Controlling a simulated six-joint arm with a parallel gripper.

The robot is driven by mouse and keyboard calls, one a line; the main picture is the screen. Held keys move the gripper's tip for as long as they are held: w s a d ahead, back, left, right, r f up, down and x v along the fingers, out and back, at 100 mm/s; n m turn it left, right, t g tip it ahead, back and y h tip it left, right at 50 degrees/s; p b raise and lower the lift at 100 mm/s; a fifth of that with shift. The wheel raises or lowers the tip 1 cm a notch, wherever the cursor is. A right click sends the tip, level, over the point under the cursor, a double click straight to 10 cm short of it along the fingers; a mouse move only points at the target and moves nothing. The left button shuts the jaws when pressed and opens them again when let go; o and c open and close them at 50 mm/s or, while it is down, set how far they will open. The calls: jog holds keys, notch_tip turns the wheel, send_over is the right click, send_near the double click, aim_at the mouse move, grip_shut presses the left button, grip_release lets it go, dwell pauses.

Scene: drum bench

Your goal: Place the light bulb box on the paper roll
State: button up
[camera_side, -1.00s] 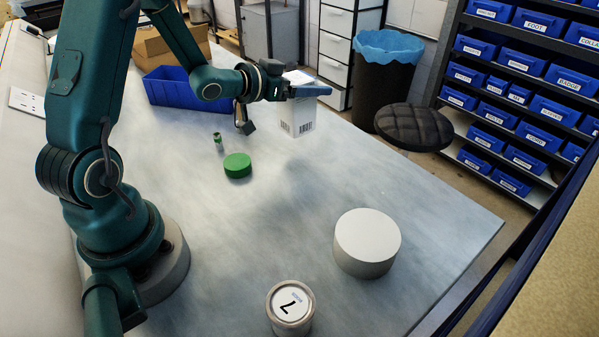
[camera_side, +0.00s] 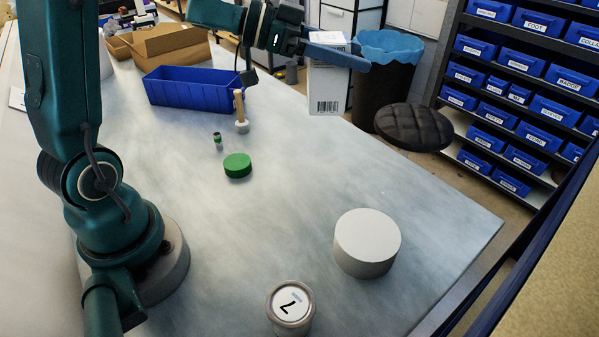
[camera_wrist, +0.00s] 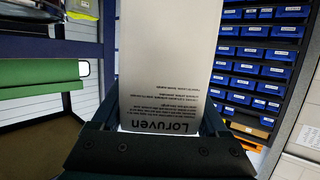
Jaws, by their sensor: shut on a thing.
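The light bulb box, a white carton with a barcode (camera_side: 325,88), hangs upright in the air near the far edge of the table. My gripper (camera_side: 338,50) is shut on its upper part. The wrist view shows the box's printed face (camera_wrist: 168,60) between the fingers of my gripper (camera_wrist: 160,118). The paper roll seems to be the wide, pale cylinder (camera_side: 367,240) standing on end at the table's right front. Its flat top is bare. The box is apart from it, well behind and above.
A labelled can (camera_side: 290,305) stands at the front, left of the roll. A green disc (camera_side: 237,165), a small green-and-silver cylinder (camera_side: 218,141) and a wooden-handled object (camera_side: 240,112) stand mid-table. A blue bin (camera_side: 187,92) is behind.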

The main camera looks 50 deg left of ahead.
jog(key=s+d+m+g+h, duration=0.4)
jog(key=s+d+m+g, duration=0.1)
jog(key=s+d+m, duration=0.1)
jog(key=shift+s+d+r+g+h, duration=0.15)
jog(key=shift+s+d+g+h, duration=0.2)
jog(key=shift+d+g, duration=0.1)
jog(key=shift+s+d+f, duration=0.15)
jog(key=shift+d+f, duration=1.65)
jog(key=shift+d, duration=0.2)
jog(key=shift+s+d+f, duration=0.15)
jog(key=shift+d+f, duration=1.7)
jog(key=shift+d, duration=0.1)
jog(key=shift+s+d+f, duration=0.15)
jog(key=shift+d+f, duration=1.65)
jog(key=shift+d, duration=0.2)
jog(key=shift+f, duration=0.1)
jog(key=shift+f, duration=0.1)
jog(key=o, duration=1.2)
jog(key=shift+o, duration=0.2)
